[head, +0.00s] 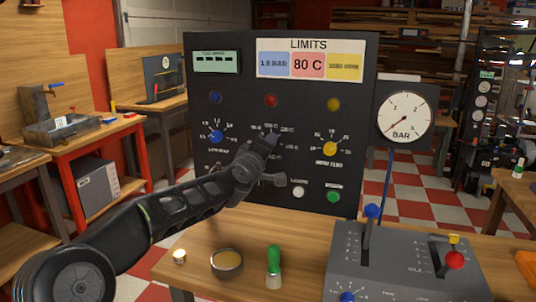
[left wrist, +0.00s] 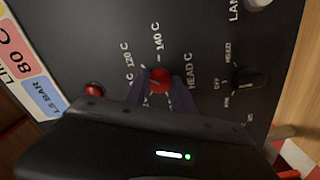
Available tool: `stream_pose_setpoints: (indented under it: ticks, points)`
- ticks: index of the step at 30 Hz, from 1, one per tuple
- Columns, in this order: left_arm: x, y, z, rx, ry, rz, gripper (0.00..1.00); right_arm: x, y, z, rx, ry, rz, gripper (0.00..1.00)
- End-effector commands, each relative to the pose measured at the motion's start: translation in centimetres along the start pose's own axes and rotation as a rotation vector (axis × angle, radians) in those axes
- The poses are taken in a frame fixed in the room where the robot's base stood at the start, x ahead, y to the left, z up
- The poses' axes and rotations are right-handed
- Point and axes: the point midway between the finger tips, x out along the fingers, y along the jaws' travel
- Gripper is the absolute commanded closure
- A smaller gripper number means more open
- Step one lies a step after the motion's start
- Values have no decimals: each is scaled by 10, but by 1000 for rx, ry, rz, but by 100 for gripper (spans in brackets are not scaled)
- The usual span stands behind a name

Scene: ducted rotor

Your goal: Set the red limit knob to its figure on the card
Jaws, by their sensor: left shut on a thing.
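The red limit knob (left wrist: 160,79) shows in the left wrist view between the fingers of my left gripper (left wrist: 162,92), which is shut on it. Scale marks 120 C and 140 C are readable beside it; where the knob points is too small to tell. In the head view my left gripper (head: 272,136) reaches the middle of the dark panel (head: 232,172) and hides the knob. The LIMITS card (head: 308,45) has a red field reading 80 C (head: 308,65). My right gripper is not in view.
A blue knob (head: 216,136) and a yellow knob (head: 330,148) flank the gripper. A dark switch (left wrist: 247,77) is near it in the wrist view.

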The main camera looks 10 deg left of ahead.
Motion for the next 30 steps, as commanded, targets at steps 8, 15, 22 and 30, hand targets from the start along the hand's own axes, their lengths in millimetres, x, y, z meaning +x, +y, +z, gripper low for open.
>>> stream_pose_setpoints:
  ticks: [8, 15, 22, 30]
  points:
    - [0, -2, 1, -263, 0, 1, 100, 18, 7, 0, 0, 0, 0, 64]
    - [0, -1, 0, -491, 1, 1, 100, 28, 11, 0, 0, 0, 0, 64]
    - [0, -1, 0, -709, 1, 0, 100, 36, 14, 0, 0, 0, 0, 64]
    - [0, -1, 0, -965, 1, 0, 100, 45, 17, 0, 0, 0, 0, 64]
